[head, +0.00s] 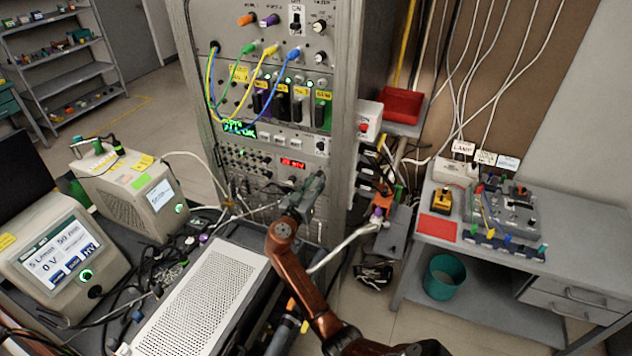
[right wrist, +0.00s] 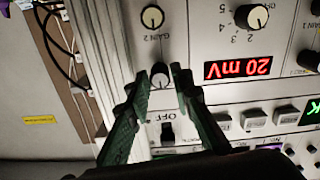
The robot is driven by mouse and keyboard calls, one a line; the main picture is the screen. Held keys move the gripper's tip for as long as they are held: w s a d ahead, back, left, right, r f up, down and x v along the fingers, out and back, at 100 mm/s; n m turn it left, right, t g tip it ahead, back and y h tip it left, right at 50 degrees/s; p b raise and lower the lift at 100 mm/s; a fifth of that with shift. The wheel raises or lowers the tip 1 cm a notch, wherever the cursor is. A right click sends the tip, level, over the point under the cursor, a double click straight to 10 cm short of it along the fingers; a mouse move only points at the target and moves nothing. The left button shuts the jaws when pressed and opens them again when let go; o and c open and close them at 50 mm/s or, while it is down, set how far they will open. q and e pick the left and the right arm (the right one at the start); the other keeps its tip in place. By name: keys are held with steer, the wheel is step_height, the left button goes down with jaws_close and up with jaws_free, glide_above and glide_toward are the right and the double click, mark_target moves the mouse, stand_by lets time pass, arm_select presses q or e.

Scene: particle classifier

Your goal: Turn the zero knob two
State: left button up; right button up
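The electronics rack (head: 345,95) stands in the middle of the head view, with a lit red display (head: 292,163) low on its panel. My right gripper (head: 318,182) is at this panel, right of the display. In the right wrist view the panel appears upside down. There, a small silver knob (right wrist: 160,75) lies between the two dark green fingertips of my right gripper (right wrist: 159,72). The fingers are open around it; I cannot tell whether they touch it. Its own label is not readable. In the head view the gripper hides this knob. My left gripper is not in view.
Close to the fingers in the right wrist view are the GAIN 2 knob (right wrist: 152,17), a switch (right wrist: 167,131) marked OFF, and a red 20 mV display (right wrist: 238,68). A perforated white case (head: 205,300) stands before the rack. A grey bench (head: 575,250) is at right.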

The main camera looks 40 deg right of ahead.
steer(key=shift+c, duration=0.7)
steer(key=c, duration=0.3)
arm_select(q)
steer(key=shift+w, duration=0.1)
arm_select(e)
jaws_close()
steer(key=n, duration=0.3)
steer(key=shift+n, duration=0.4)
steer(key=n, duration=0.2)
steer(key=shift+r+n+p, duration=0.1)
steer(key=shift+n+p, duration=0.25)
steer(key=shift+n, duration=0.05)
steer(key=n+p, duration=0.2)
steer(key=n, duration=0.2)
steer(key=shift+n, duration=0.3)
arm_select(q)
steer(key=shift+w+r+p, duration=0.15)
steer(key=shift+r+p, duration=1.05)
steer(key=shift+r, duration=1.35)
arm_select(e)
steer(key=shift+n, duration=2.3)
